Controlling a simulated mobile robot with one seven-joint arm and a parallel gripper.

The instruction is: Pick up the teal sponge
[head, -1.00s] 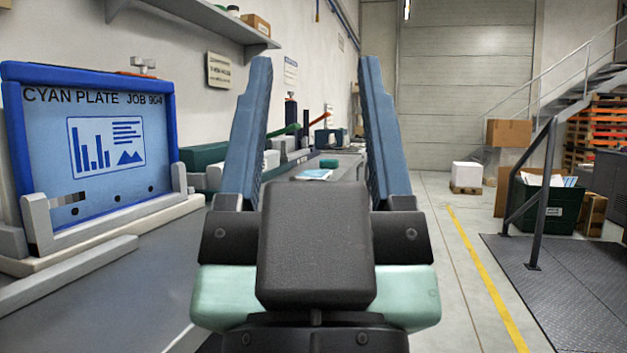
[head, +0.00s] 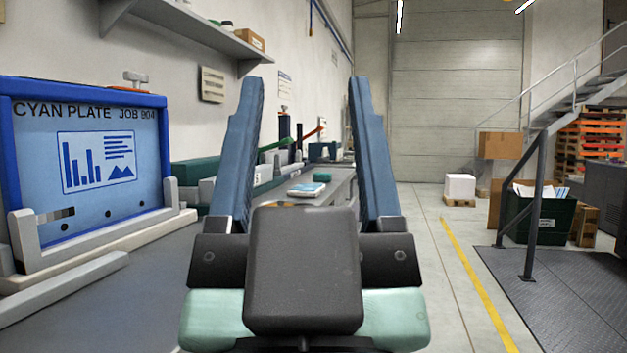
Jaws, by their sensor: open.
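The teal sponge (head: 322,176) is a small block on the far part of the grey bench, seen between my gripper's fingers. It lies just behind and to the right of a small light-blue and white flat item (head: 306,190). My gripper (head: 304,85) is open and empty, its two blue fingers pointing forward. The sponge is well beyond the fingertips, and nothing touches it.
A blue-framed cyan plate (head: 90,165) stands in a grey rack on the bench (head: 120,300) at left. A shelf (head: 190,30) hangs on the wall above. Clear floor with a yellow line (head: 480,285) runs along the right. A metal railing (head: 535,200) stands farther right.

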